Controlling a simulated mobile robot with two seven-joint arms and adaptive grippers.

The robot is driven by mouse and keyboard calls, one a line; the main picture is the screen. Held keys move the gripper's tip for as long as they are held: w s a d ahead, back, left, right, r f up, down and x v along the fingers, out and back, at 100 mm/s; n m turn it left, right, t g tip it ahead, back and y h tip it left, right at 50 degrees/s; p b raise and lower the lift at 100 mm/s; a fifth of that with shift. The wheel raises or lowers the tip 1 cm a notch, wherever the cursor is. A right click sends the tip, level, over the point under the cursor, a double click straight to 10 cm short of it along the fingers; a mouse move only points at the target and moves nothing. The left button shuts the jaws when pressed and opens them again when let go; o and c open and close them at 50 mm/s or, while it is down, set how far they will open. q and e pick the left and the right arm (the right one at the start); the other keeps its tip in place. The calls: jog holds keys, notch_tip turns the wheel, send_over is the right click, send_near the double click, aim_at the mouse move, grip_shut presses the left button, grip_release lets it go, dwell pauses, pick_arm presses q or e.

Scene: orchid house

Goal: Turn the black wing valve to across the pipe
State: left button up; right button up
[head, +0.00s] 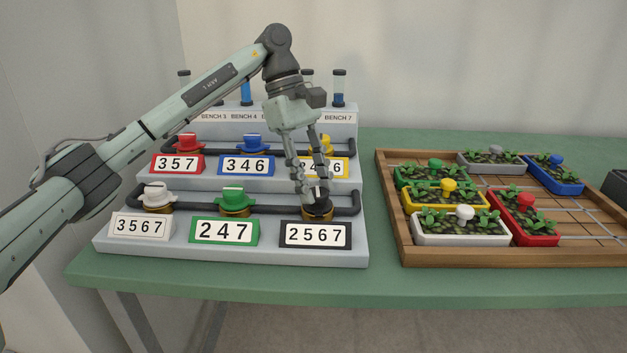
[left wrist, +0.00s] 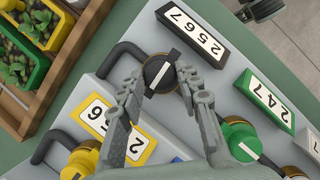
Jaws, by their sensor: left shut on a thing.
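The black wing valve (head: 318,212) sits on the lower pipe, behind the black-framed 2567 plate (head: 315,235). In the left wrist view the valve (left wrist: 158,74) shows a pale stripe along its wing, lying steeply to the pipe, close to across it. My left gripper (head: 311,191) reaches down from above with its fingers on either side of the wing. In the left wrist view the left gripper (left wrist: 160,84) is shut on the valve. The fingers hide part of the wing in the head view. My right gripper is not in view.
A green valve (head: 235,199) and a white valve (head: 157,195) share the lower pipe (head: 282,211). Red (head: 186,143), blue (head: 251,143) and yellow (head: 325,146) valves stand on the step behind. A wooden tray (head: 405,230) of planters lies to the right.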

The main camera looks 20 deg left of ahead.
pick_arm(q)
jog(key=shift+w+m, duration=0.1)
jog(key=shift+m, duration=0.4)
jog(key=o, duration=1.1)
jog(key=shift+o, duration=0.2)
jog(key=v, duration=1.2)
jog(key=shift+w, duration=0.2)
jog(key=shift+d, duration=0.15)
